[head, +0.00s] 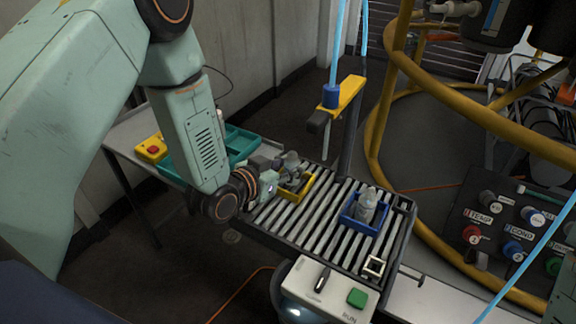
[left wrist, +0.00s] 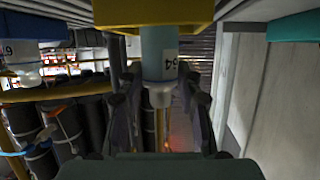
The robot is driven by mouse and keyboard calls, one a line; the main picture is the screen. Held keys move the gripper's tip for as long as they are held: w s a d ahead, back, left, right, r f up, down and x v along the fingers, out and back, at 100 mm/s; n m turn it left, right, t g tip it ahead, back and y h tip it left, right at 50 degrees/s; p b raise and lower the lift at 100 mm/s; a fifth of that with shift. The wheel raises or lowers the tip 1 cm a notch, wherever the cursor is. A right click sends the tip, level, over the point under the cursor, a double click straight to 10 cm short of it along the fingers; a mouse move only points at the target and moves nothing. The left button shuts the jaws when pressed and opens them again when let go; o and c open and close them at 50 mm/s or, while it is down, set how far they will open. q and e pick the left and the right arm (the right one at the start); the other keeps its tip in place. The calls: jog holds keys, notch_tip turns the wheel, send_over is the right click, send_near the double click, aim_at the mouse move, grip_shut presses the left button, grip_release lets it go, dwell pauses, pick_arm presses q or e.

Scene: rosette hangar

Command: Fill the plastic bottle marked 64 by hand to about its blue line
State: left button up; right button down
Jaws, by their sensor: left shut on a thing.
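My left gripper (head: 284,176) reaches down from the left to the yellow tray (head: 306,187) on the roller conveyor. Its fingers (left wrist: 160,100) are shut around a pale plastic bottle (left wrist: 159,66), which appears upside down in the left wrist view. The bottle's label shows two digits that look like 64, the first unclear. The bottle is at the yellow tray, which also shows in the left wrist view (left wrist: 150,14). In the head view the gripper mostly hides the bottle. My right gripper is not in view.
A second bottle (head: 367,203) stands in a blue tray (head: 349,219) further right on the rollers (head: 311,222). A blue nozzle (head: 331,96) with a hose hangs from a yellow arm (head: 346,92) above the conveyor. A console with a green button (head: 357,298) stands in front.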

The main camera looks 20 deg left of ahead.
pick_arm(q)
jog(key=shift+f, duration=0.3)
dwell(0.5)
jog(key=shift+f, duration=0.25)
jog(key=shift+f, duration=0.1)
jog(key=shift+f+b, duration=0.25)
jog(key=shift+b, duration=0.05)
jog(key=o, duration=0.9)
jog(key=o, duration=0.5)
jog(key=shift+o, duration=0.2)
